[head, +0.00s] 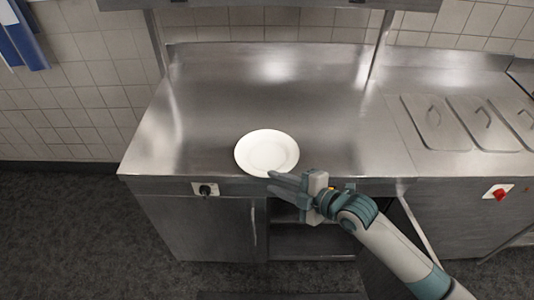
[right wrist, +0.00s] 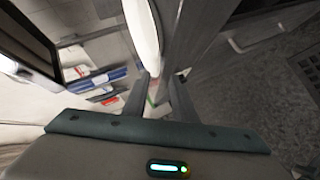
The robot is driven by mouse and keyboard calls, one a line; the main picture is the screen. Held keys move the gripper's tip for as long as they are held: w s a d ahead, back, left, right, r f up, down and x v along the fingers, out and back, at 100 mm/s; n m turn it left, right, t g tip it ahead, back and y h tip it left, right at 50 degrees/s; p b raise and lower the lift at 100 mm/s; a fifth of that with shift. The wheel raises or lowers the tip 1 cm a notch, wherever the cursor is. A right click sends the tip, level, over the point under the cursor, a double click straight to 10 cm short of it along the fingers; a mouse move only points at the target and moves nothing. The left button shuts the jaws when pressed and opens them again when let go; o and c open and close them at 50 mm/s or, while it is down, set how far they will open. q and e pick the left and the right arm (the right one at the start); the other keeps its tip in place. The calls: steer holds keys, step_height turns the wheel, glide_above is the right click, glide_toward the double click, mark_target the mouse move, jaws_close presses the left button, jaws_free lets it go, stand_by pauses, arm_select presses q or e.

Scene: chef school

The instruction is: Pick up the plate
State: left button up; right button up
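A white round plate (head: 266,153) lies flat on the steel counter near its front edge. My right gripper (head: 272,182) is at the plate's near rim, with its fingers pointing left. In the right wrist view the plate shows edge-on as a white strip (right wrist: 142,28). There my right gripper's two dark fingers (right wrist: 160,92) stand apart, with a gap between them and the strip's lower end just beyond. Whether a finger touches the rim cannot be told. My left gripper is not in view.
The steel counter (head: 210,110) is otherwise bare around the plate. Lidded metal containers (head: 435,122) are set in the counter at the right. Below the counter are a cabinet with a knob (head: 205,190) and an open shelf space (head: 300,240).

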steer(key=shift+w+a+f+p, duration=0.15)
steer(key=shift+w+a+p, duration=0.25)
steer(key=shift+w, duration=0.2)
steer(key=shift+w+a+f+p, duration=0.15)
steer(key=shift+w+a+p, duration=0.15)
steer(key=shift+w+a, duration=0.25)
steer(key=shift+w+a+f, duration=0.3)
steer(key=shift+f, duration=0.05)
steer(key=shift+c, duration=0.3)
jaws_close()
